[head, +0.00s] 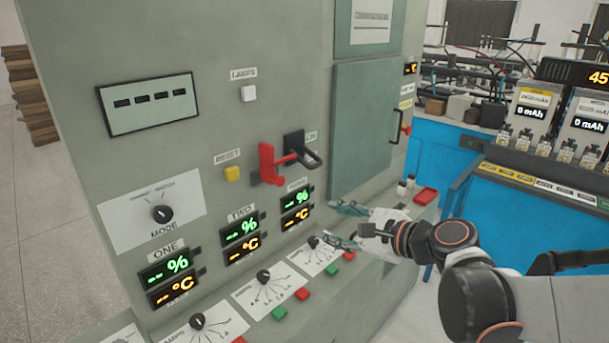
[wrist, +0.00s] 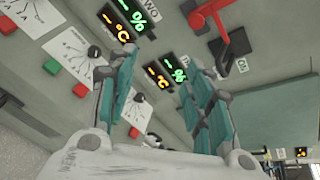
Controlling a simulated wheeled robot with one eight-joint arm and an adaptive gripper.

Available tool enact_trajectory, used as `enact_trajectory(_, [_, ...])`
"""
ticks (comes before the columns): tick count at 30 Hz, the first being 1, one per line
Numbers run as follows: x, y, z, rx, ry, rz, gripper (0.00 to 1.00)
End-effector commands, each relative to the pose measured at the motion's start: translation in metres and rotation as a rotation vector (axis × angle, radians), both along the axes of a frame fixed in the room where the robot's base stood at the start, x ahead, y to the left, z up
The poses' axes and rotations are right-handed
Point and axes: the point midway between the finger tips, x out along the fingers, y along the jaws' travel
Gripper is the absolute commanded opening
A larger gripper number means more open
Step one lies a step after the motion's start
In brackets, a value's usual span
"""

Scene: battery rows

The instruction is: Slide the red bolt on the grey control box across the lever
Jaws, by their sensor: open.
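The red bolt (head: 268,165) is mounted on the front of the grey control box (head: 225,110), with a red rod reaching right toward the black lever (head: 308,155). The lever has a dark loop-shaped handle and sits by the ON label. My gripper (head: 332,221) is open and empty, below and to the right of the bolt and lever, above the sloping lower panel. In the wrist view, my gripper's teal-padded fingers (wrist: 172,50) stand apart. The red bolt (wrist: 208,14) shows at the top, beyond the right-hand fingers.
Lit green and orange displays (head: 296,205) sit left of my gripper. Knobs (head: 264,276) and red and green buttons (head: 303,294) line the sloping panel below. A door panel with a black handle (head: 397,127) is at right. The box face around the bolt is mostly clear.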

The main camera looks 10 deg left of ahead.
Motion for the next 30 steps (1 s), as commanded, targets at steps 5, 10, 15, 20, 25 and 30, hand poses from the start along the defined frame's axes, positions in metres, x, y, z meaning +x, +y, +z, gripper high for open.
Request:
enact_trajectory(5, [0.033, 0.018, 0.004, 0.358, 0.173, -0.06, 0.47])
enact_trajectory(10, [0.05, 0.024, 0.006, 0.601, 0.303, -0.081, 0.47])
enact_trajectory(15, [0.056, 0.026, 0.006, 0.7, 0.36, -0.087, 0.47])
enact_trajectory(20, [0.064, 0.037, 0.006, 0.709, 0.367, -0.084, 0.47])
enact_trajectory(25, [0.082, 0.06, 0.005, 0.707, 0.366, -0.084, 0.47])
enact_trajectory(30, [0.103, 0.087, 0.005, 0.706, 0.365, -0.083, 0.47])
